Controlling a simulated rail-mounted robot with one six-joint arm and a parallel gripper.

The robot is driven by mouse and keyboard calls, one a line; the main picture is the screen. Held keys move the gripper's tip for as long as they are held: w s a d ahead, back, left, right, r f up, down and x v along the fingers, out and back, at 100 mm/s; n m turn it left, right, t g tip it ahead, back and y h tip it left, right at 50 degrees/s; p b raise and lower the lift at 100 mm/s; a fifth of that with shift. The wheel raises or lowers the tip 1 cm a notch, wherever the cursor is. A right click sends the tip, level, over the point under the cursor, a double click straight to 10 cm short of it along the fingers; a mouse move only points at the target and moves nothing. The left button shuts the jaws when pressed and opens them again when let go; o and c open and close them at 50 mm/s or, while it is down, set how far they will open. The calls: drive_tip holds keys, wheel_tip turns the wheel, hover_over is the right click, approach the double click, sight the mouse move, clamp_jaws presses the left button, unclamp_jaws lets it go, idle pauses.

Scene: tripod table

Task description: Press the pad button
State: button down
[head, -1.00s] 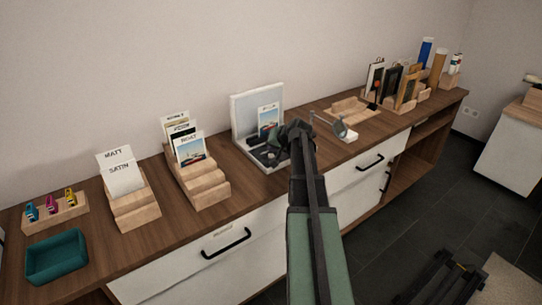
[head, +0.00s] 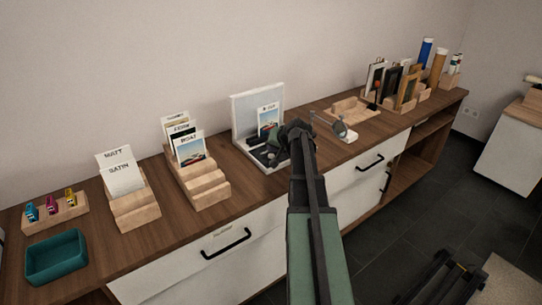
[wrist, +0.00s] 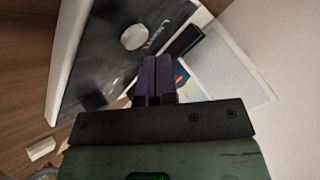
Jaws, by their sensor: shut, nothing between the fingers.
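A device with an upright white back panel (head: 242,112) and a dark base stands on the counter, mid-picture in the head view. In the wrist view its dark pad (wrist: 100,60) with a white rim fills the upper left. A pale round button (wrist: 134,37) sits on the pad beside white lettering. My gripper (wrist: 157,60) is shut and empty, its purple fingers pointing at the pad just below the button in the picture. I cannot tell the gap between fingertips and pad. In the head view my arm's end hides part of the base and the button cannot be made out.
A picture card (head: 267,121) leans on the back panel. Wooden card holders (head: 200,183) stand left, with a teal tray (head: 56,257) at far left. Wooden frame racks (head: 408,102) stand at the right.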

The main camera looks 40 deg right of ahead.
sight(272, 155)
drive_tip(key=shift+f+b, duration=0.45)
drive_tip(key=shift+f+b, duration=0.3)
idle(0.5)
drive_tip(key=shift+r, duration=0.1)
drive_tip(key=shift+r+p, duration=0.7)
drive_tip(key=shift+p, duration=0.1)
wheel_tip(272, 155, up, 6)
drive_tip(key=p, duration=0.6)
